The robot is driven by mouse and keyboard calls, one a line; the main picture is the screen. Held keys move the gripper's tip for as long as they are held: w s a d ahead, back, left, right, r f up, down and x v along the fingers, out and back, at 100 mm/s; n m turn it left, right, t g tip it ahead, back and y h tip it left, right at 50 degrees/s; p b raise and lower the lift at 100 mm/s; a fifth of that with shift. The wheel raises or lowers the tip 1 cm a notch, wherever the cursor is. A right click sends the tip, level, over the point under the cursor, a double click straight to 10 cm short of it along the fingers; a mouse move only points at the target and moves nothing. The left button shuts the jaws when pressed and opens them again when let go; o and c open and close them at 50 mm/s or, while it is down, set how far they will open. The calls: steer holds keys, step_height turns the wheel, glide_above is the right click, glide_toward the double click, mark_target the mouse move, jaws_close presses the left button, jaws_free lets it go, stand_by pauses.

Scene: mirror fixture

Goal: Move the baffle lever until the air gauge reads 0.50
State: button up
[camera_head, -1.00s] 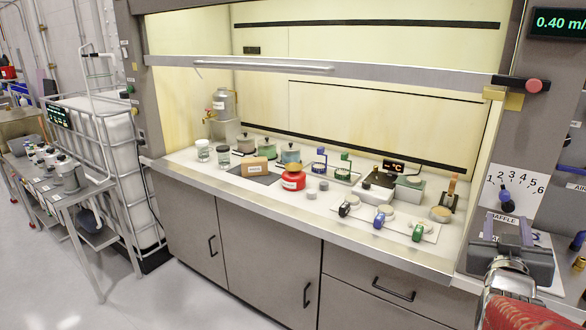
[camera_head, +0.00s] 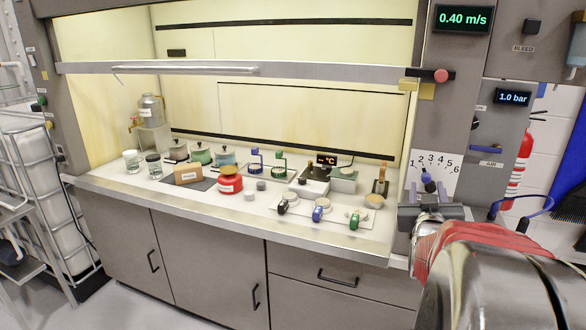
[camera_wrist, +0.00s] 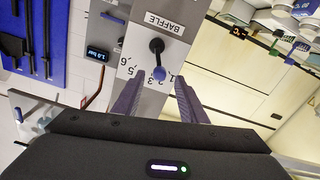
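The air gauge (camera_head: 463,18) at the top right of the hood reads 0.40 m/s. The baffle lever (camera_head: 427,183) stands on a white number plate (camera_head: 446,184) on the hood's right post, its blue knob pointing up, near the low-middle numbers; the exact number is unclear. In the wrist view the lever's blue knob (camera_wrist: 159,74) is ahead, under the BAFFLE label (camera_wrist: 165,22). In the head view my gripper (camera_head: 430,209) is just below the lever.
A 1.0 bar display (camera_head: 513,97) and the AIR valve (camera_head: 480,149) are right of the lever. A fire extinguisher (camera_head: 519,165) hangs further right. The hood bench (camera_head: 110,183) at left carries jars, a red pot (camera_head: 230,184) and coloured valves.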

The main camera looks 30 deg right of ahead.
mark_target(426, 181)
steer(key=shift+x, duration=3.45)
steer(key=shift+c, duration=0.2)
